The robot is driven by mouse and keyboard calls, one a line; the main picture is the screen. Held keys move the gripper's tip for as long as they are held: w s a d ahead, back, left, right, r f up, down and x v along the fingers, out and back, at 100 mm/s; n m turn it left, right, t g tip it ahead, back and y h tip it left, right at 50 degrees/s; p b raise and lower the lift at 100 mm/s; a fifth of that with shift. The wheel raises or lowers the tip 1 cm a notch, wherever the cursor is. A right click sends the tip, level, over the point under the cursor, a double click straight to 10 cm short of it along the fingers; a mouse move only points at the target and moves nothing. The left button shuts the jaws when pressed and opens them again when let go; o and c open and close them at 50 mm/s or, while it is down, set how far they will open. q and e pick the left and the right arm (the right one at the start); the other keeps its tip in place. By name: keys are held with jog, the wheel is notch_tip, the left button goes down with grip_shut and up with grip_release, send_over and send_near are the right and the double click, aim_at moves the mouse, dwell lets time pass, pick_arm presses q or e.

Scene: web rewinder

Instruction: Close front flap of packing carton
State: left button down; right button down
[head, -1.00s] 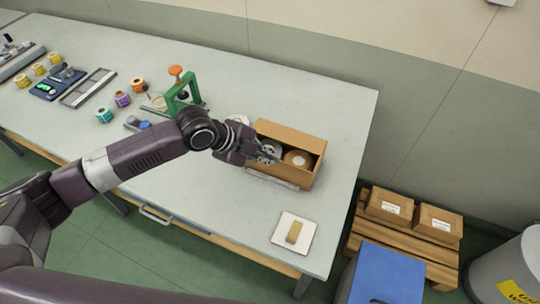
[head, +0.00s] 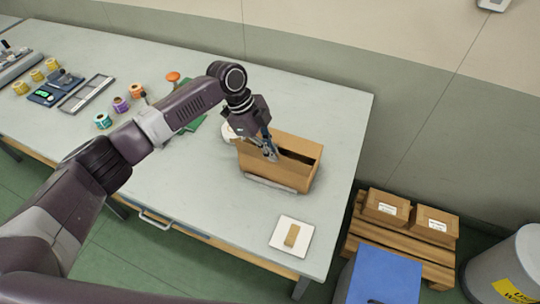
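The brown packing carton (head: 308,174) stands on the table toward its right end. Its back flap (head: 299,142) stands up along the far side. A brown panel, seemingly the front flap (head: 262,167), now covers the near part of the opening and hides the rolls inside. A dark gap (head: 298,157) shows between this panel and the back flap. My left gripper (head: 271,155) points down at the carton top, its fingertips at or close to the panel. I cannot tell whether it touches, nor how far its fingers are apart. My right gripper is not in view.
A white pad with a tan block (head: 291,236) lies at the table's (head: 345,130) front right. A green tool with an orange knob (head: 173,77) stands behind my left arm. Small label rolls (head: 120,104) lie at the left. Boxes on a pallet (head: 436,219) stand right of the table.

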pick_arm(q)
jog(key=shift+w+d+g+b, duration=0.15)
jog(key=shift+w+g+b, duration=0.25)
jog(key=shift+g+b, duration=0.2)
jog(key=c, duration=2.6)
grip_release()
jog(key=shift+c, duration=0.2)
jog(key=o, duration=0.4)
jog(key=shift+o, duration=0.2)
jog(key=v, duration=1.2)
jog(key=shift+d, duration=0.25)
